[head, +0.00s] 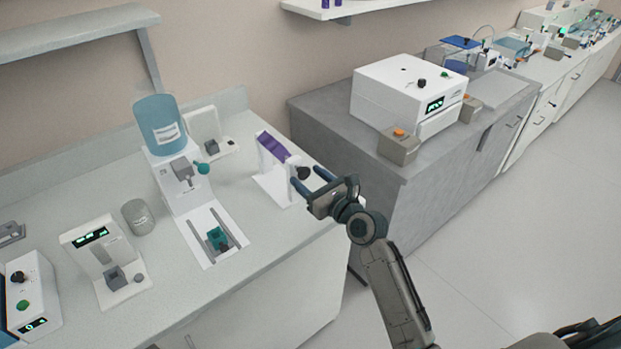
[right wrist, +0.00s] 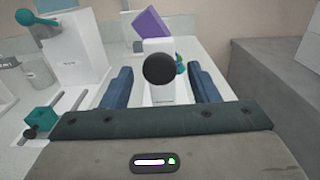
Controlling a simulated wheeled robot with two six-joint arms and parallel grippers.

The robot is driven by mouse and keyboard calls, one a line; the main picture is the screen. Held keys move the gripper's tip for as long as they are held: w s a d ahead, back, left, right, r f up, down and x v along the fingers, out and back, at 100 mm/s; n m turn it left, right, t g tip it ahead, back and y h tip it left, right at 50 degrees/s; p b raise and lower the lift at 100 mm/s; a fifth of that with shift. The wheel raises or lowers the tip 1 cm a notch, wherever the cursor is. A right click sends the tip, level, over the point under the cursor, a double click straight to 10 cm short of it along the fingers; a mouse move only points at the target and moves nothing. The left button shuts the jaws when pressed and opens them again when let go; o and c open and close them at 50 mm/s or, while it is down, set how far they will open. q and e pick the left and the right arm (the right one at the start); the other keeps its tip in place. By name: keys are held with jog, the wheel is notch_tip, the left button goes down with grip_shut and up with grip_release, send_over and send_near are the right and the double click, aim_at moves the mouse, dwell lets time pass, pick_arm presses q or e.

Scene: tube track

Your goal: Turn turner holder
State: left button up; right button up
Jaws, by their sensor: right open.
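The turner is a white stand (head: 274,185) near the right end of the left bench. It carries a tilted purple holder (head: 273,147) and a round black knob (head: 303,173) on its near side. My right gripper (head: 309,178) is open in front of the knob, its two blue fingers pointing at the stand. In the right wrist view the knob (right wrist: 158,68) sits centred between the spread fingers, with clear gaps on both sides. The purple holder (right wrist: 152,24) shows above it, tilted. The contents of the holder cannot be made out. My left gripper is not in view.
A white dispenser (head: 180,190) with a blue tank stands left of the turner. A metal cup (head: 138,217) and a small display device (head: 103,250) stand further left. A grey cabinet (head: 330,125) bearing a white machine (head: 405,90) rises right of the gripper.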

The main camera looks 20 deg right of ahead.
jog(key=shift+c, duration=0.2)
jog(key=c, duration=0.9)
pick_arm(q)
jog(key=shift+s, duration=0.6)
